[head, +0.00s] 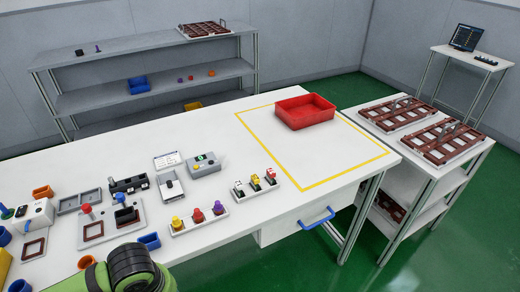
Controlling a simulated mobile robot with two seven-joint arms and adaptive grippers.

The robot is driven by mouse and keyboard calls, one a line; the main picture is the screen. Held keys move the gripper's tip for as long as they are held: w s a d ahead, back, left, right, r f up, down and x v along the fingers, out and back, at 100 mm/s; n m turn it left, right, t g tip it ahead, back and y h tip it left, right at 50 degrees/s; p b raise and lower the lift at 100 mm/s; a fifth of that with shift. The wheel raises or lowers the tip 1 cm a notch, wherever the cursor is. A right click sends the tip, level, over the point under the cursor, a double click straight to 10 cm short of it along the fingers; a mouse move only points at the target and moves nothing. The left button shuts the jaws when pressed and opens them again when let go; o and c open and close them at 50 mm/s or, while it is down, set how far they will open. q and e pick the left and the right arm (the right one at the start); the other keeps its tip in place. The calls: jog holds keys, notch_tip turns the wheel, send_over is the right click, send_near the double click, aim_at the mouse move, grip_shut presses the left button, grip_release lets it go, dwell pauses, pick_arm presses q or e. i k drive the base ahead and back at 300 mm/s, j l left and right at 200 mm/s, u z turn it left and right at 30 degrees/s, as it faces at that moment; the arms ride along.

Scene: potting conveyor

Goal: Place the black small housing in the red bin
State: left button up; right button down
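A small black block-shaped part (126,216), which looks like a small housing, sits in a grey fixture plate (106,227) on the white table, with a blue knob at its top. A longer black part (128,184) lies just behind the plate. I cannot tell for sure which is the black small housing. The red bin (305,111) stands at the back of the table, inside a yellow outline, and looks empty. Part of my green arm shows at the bottom left, but neither gripper is in view.
Red, yellow and purple knobs stand on a grey strip (199,219); another strip (257,186) holds small coloured parts. A grey box (204,165) and open grey tray (79,202) are nearby. The yellow outline's front area is clear. A side stand (425,165) holds brown frames.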

aim_at(305, 111)
jog(key=i+l+z, duration=0.1)
jog(key=l, duration=0.25)
jog(key=i+l, duration=0.15)
jog(key=l, duration=0.25)
jog(key=i+l+z, duration=0.15)
jog(key=l, duration=0.2)
jog(key=i+l+z, duration=0.1)
jog(key=l, duration=0.25)
jog(key=i+l+z, duration=0.1)
jog(key=l, duration=0.25)
